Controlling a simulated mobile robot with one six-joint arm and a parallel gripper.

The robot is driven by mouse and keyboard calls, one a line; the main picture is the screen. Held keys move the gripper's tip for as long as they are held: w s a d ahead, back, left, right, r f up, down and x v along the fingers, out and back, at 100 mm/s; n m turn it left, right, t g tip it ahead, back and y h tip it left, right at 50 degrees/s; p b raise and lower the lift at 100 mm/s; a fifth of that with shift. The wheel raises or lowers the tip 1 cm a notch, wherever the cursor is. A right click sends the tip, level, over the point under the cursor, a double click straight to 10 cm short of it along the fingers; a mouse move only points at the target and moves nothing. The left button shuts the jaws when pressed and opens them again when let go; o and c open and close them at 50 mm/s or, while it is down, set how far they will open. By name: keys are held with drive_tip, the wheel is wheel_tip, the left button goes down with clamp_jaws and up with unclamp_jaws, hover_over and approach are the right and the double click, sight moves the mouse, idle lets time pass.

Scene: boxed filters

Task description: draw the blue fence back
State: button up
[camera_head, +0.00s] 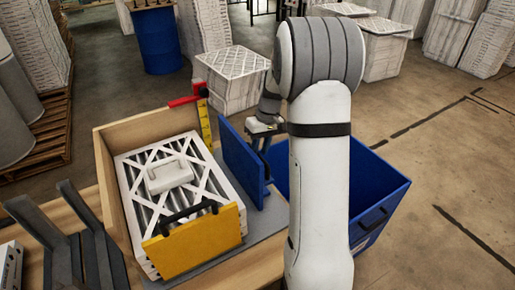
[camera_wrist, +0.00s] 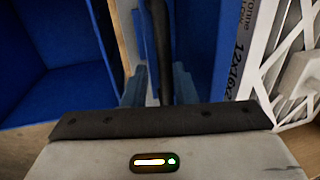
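The blue fence (camera_head: 241,163) is an upright blue panel beside the filter stack, on its right. In the wrist view the fence (camera_wrist: 201,45) stands just right of the fingers. A dark upright bar (camera_wrist: 161,45), which looks like the fence's handle, runs between the fingertips. My gripper (camera_head: 262,143) is on the fence's right side, partly hidden by my arm. In the wrist view my gripper (camera_wrist: 160,88) has its fingers apart around the bar, with a narrow gap on the left. The boxed filter (camera_head: 135,190) lies in the wooden tray, left of the fence.
The wooden tray (camera_head: 110,165) has a yellow plate (camera_head: 195,243) with a black handle at its front. A red clamp (camera_head: 187,100) and yellow ruler (camera_head: 205,125) stand at its back corner. A blue bin (camera_head: 380,185) is right of the fence, below my arm.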

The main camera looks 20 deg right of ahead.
wheel_tip(320, 180, up, 8)
drive_tip(key=d, duration=0.1)
drive_tip(key=shift+d+f+b, duration=0.2)
drive_tip(key=shift+d+b, duration=0.05)
drive_tip(key=shift+b, duration=0.15)
drive_tip(key=shift+w, duration=0.1)
drive_tip(key=s+a+r+t+h, duration=0.1)
drive_tip(key=s+a, duration=0.5)
drive_tip(key=s, duration=0.6)
drive_tip(key=s+a+r+m+t+h, duration=0.1)
drive_tip(key=s+a, duration=0.5)
drive_tip(key=s, duration=0.6)
drive_tip(key=shift+s+a+r+m+t, duration=0.2)
drive_tip(key=shift+s+m+t, duration=0.15)
drive_tip(key=shift+t, duration=0.35)
